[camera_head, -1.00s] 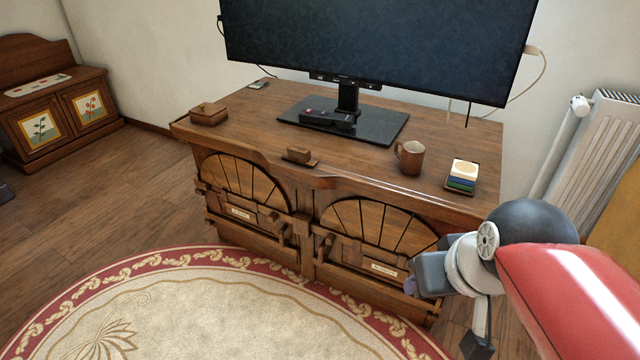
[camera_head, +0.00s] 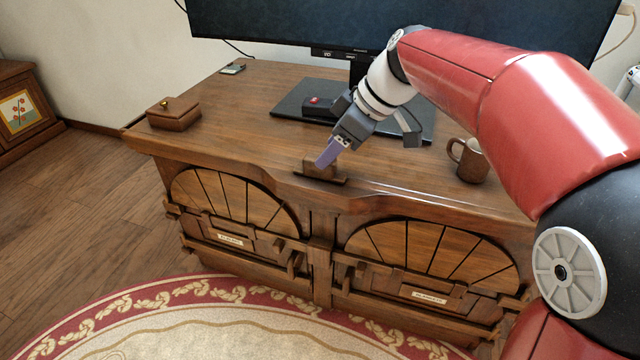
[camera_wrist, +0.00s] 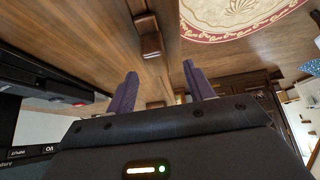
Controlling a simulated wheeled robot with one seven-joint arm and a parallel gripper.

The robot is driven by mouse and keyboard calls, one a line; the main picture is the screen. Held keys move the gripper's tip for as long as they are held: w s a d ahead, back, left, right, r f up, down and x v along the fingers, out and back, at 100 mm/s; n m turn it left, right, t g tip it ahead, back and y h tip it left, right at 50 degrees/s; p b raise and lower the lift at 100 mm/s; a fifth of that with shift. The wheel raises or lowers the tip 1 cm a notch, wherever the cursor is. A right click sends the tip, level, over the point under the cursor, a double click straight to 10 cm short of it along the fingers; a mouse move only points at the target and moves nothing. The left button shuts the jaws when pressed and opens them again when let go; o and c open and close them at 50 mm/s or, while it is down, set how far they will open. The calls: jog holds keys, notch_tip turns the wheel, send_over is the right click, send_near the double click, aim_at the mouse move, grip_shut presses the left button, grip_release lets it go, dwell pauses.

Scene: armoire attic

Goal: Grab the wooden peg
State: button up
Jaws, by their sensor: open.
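A small brown wooden block on a flat wooden base, which looks like the wooden peg (camera_head: 319,170), sits near the front edge of the dresser top. In the wrist view, a wooden piece that looks like the same peg (camera_wrist: 150,42) lies beyond the fingertips, near the upper middle. My gripper (camera_head: 326,155) is above the dresser top, with its purple fingers pointing down close to the peg and partly covering it. In the wrist view my gripper (camera_wrist: 160,76) has its two fingers spread apart with nothing held between them. Whether a finger touches the peg cannot be told.
The wooden dresser (camera_head: 240,110) carries a lidded wooden box (camera_head: 173,115) at left, a mug (camera_head: 468,160) at right, and a monitor (camera_head: 275,20) behind my gripper. A dark device with a red spot (camera_head: 318,105) lies on the monitor's base.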

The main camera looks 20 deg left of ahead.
jog(key=x, duration=0.5)
jog(key=shift+w+b, duration=0.2)
jog(key=shift+b, duration=0.15)
jog(key=shift+r, duration=0.1)
grip_shut()
